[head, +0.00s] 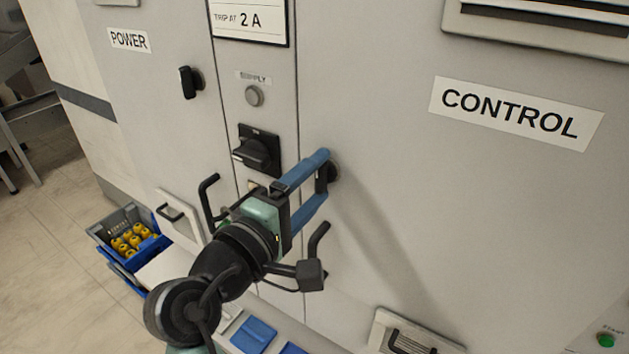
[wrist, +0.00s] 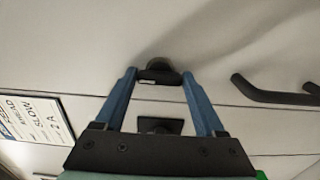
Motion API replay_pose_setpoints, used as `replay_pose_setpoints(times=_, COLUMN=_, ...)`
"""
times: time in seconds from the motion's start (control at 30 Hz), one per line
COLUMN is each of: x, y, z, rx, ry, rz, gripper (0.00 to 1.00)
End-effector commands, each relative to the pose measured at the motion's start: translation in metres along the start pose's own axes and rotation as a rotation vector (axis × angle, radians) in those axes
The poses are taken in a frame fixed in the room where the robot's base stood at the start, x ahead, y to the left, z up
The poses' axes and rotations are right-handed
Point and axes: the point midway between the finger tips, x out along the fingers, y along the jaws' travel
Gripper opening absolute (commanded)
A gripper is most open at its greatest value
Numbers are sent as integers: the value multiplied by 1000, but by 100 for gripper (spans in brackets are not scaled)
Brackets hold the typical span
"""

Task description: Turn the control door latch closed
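The control door latch (head: 333,173) is a small dark handle on a round boss on the pale door, left of the CONTROL label. In the wrist view the latch (wrist: 158,76) lies crosswise between my fingertips. My gripper (head: 322,174) has two blue fingers set wide apart, one above and one below the latch in the head view. In the wrist view my gripper (wrist: 159,76) has one finger at each end of the handle, with little or no gap. I cannot tell whether the fingers press on it.
A black rotary switch (head: 257,151) and a grey supply button (head: 254,96) are on the strip left of the latch. The power door latch (head: 186,82) is farther left. Dark bar handles (head: 318,240) stick out near my gripper. A blue-grey crate (head: 118,225) holds yellow items.

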Motion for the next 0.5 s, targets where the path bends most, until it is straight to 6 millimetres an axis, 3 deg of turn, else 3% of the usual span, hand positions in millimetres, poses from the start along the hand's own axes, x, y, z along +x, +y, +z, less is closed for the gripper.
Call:
replay_pose_setpoints(times=0.03, x=0, y=0, z=0, rx=0, ry=-1, rz=0, gripper=82)
replay_pose_setpoints(times=0.13, x=0, y=0, z=0, rx=-1, ry=0, rz=0, gripper=100)
replay_pose_setpoints(times=0.37, x=0, y=0, z=0, rx=-1, ry=0, rz=1, gripper=100)
replay_pose_setpoints(times=0.5, x=-10, y=-2, z=-1, rx=-1, ry=4, rz=2, gripper=100)
